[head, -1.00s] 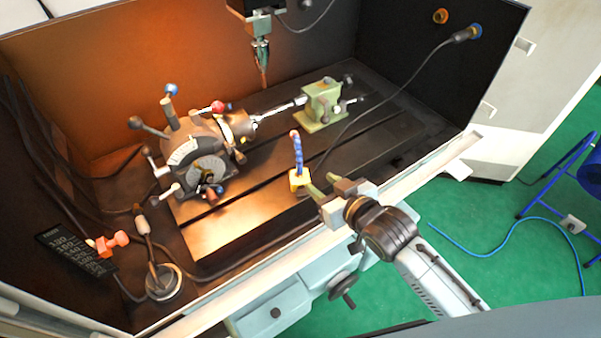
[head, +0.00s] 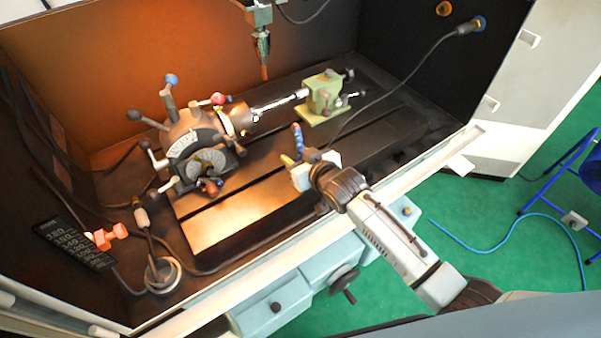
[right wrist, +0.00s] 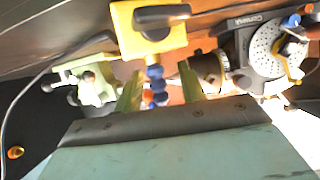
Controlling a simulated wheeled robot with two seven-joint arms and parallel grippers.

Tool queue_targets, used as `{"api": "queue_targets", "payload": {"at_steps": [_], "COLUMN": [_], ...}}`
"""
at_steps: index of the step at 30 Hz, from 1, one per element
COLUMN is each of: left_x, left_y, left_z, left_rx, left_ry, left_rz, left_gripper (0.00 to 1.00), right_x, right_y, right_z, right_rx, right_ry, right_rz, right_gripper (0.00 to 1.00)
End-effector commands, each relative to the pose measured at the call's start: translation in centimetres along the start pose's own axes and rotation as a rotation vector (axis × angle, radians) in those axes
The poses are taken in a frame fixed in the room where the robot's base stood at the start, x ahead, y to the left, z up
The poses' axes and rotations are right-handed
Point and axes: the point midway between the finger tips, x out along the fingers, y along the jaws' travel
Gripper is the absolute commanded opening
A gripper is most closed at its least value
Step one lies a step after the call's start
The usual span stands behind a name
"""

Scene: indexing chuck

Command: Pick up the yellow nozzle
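The nozzle is a yellow block with a blue jointed hose and an orange tip. In the head view its blue hose (head: 298,140) stands upright near the front of the machine table, and my right gripper hides its yellow block. The right wrist view shows the yellow block (right wrist: 150,30) ahead of the gripper. My right gripper (head: 302,172) is open at the nozzle. In the right wrist view its two fingers (right wrist: 160,82) lie on either side of the blue hose, with gaps visible. My left gripper is not in view.
The indexing chuck (head: 200,140) stands left of the nozzle. A green tailstock (head: 322,98) stands behind it. A spindle (head: 262,45) hangs above the table. A black cable (head: 400,85) runs to the right wall. The slotted table (head: 225,225) is bare in front of the chuck.

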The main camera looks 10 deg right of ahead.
Motion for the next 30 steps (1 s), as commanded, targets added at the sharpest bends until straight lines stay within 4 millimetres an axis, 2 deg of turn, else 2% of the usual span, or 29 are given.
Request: {"api": "queue_targets", "payload": {"at_steps": [9,18,30], "left_x": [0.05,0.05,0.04], "left_y": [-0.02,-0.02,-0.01], "left_z": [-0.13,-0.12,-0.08], "left_rx": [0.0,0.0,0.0], "left_ry": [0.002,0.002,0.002], "left_rz": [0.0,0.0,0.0], "left_gripper": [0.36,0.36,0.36], "right_x": [0.41,0.39,0.37], "right_y": [-0.02,0.0,0.01], "right_z": [-0.01,0.0,-0.27], "right_rx": [0.0,0.0,0.0], "right_ry": [0.0,0.0,0.005], "right_rz": [0.0,0.0,0.0], "right_gripper": [0.39,0.0,0.0]}}
